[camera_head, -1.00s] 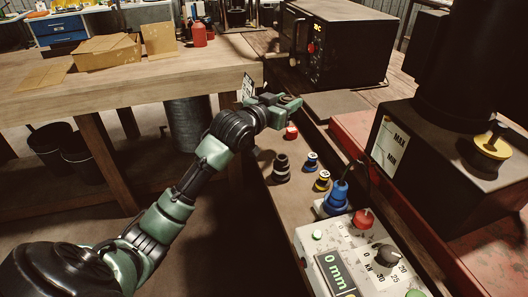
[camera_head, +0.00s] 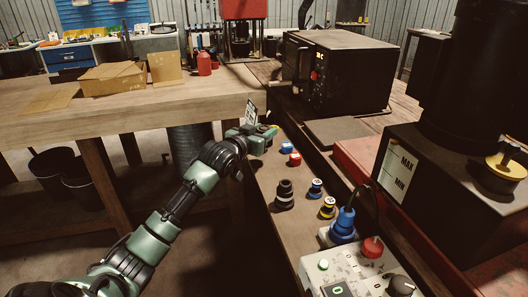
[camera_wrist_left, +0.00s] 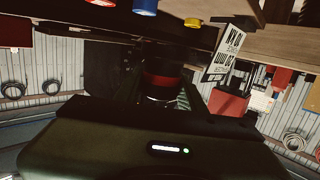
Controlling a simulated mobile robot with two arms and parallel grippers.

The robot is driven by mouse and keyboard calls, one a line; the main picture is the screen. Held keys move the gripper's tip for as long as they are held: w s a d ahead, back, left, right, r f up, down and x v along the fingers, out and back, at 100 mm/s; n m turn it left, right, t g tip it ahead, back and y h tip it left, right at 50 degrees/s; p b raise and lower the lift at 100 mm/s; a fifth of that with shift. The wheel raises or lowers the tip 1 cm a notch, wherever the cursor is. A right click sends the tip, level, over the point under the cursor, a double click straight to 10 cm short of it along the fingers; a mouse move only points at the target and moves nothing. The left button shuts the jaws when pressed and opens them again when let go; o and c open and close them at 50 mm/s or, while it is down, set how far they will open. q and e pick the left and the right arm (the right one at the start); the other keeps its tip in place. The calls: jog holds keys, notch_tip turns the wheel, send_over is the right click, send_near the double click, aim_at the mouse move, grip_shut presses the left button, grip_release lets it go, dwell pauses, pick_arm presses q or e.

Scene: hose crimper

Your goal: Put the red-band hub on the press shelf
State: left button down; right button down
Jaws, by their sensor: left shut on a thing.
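My left gripper (camera_head: 264,134) is at the far end of a narrow wooden shelf (camera_head: 272,172), beside the edge of the long bench. In the left wrist view it is shut on a dark hub with a red band (camera_wrist_left: 162,81). In the head view the gripper hides this hub. A dark hub with a pale band (camera_head: 285,195) stands upright on the shelf, nearer to me. Whether this wooden strip is the press shelf is not labelled. My right gripper is not in view.
Small blue (camera_head: 286,148) and red (camera_head: 294,160) pieces sit close to my left gripper. Another blue piece (camera_head: 316,188) and a yellow one (camera_head: 327,207) stand farther along, before the grey control box (camera_head: 350,262). A small sign (camera_head: 251,110) stands behind the gripper.

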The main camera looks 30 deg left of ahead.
pick_arm(q)
notch_tip(320, 180, down, 7)
jog(key=shift+r, duration=0.15)
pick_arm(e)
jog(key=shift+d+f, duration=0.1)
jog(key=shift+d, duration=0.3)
pick_arm(q)
jog(key=c, duration=0.9)
grip_release()
jog(key=shift+o, duration=0.2)
jog(key=shift+s, duration=0.1)
jog(key=s+d+r, duration=0.1)
jog(key=s, duration=1)
jog(key=shift+s+r, duration=0.35)
jog(key=shift+s, duration=0.05)
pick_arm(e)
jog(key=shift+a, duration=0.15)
pick_arm(q)
jog(key=shift+f, duration=0.15)
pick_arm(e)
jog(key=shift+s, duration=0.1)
